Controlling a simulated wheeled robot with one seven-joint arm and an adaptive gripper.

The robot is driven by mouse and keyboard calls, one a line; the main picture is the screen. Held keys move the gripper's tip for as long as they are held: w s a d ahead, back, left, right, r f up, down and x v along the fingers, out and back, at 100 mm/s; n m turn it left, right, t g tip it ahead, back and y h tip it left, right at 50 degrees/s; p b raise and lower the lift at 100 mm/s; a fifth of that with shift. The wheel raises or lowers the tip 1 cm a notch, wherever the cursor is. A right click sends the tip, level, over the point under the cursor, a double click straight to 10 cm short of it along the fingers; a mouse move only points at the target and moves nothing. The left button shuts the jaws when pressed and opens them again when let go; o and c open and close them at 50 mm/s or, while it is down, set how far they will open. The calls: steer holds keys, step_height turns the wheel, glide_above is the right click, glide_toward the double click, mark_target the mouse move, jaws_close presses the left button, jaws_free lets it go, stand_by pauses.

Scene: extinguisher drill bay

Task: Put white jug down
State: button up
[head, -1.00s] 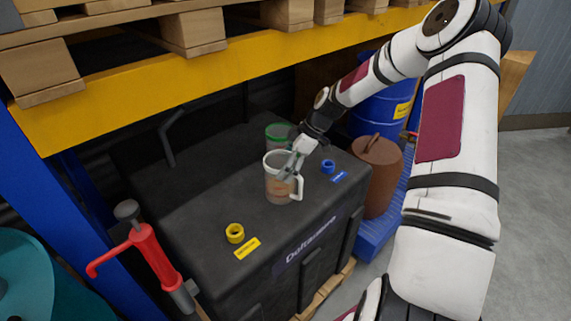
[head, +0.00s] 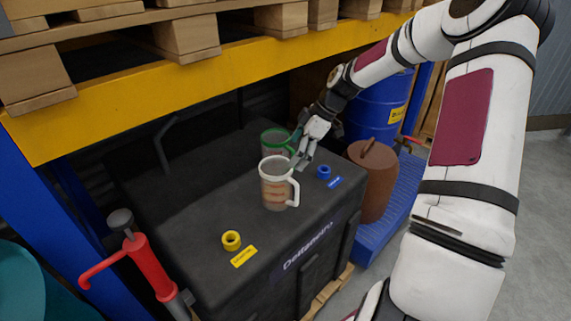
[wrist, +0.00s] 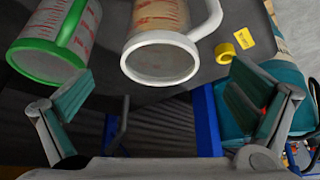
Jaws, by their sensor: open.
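The white jug (head: 275,187) is a see-through measuring jug with a white rim and handle. It stands upright on the black tank top (head: 195,200). Its handle points right in the head view. In the wrist view the jug (wrist: 165,58) shows at the top middle. My gripper (head: 300,163) is open and empty, just behind and right of the jug's rim, apart from it. In the wrist view the fingers (wrist: 160,108) are spread wide with nothing between them. The green-rimmed jug (head: 275,142) stands behind the white jug, partly hidden by it and near my gripper; it also shows in the wrist view (wrist: 50,50).
A yellow cap (head: 231,240) and a blue cap (head: 323,172) sit on the tank top. A red hand pump (head: 147,262) stands at left. A brown can (head: 374,180) and blue drum (head: 380,108) stand at right. A yellow shelf beam (head: 200,75) hangs above.

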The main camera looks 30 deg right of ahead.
steer(key=s+a+r+m+g+h, duration=0.1)
steer(key=s+a+r+m+h, duration=0.15)
steer(key=s+a+r, duration=0.45)
steer(key=s+a+r+m+h, duration=0.25)
steer(key=s+a+r, duration=0.3)
steer(key=r, duration=0.35)
steer(key=s+a+r+m+t, duration=0.1)
steer(key=s+a+r+m, duration=0.1)
steer(key=s, duration=0.6)
steer(key=s+a+r+m+t, duration=0.2)
steer(key=s+a+r+m, duration=0.1)
steer(key=s, duration=0.4)
steer(key=shift+s+a+r+m+t, duration=0.3)
steer(key=shift+s+a+r+m, duration=0.1)
steer(key=shift+a+m, duration=0.55)
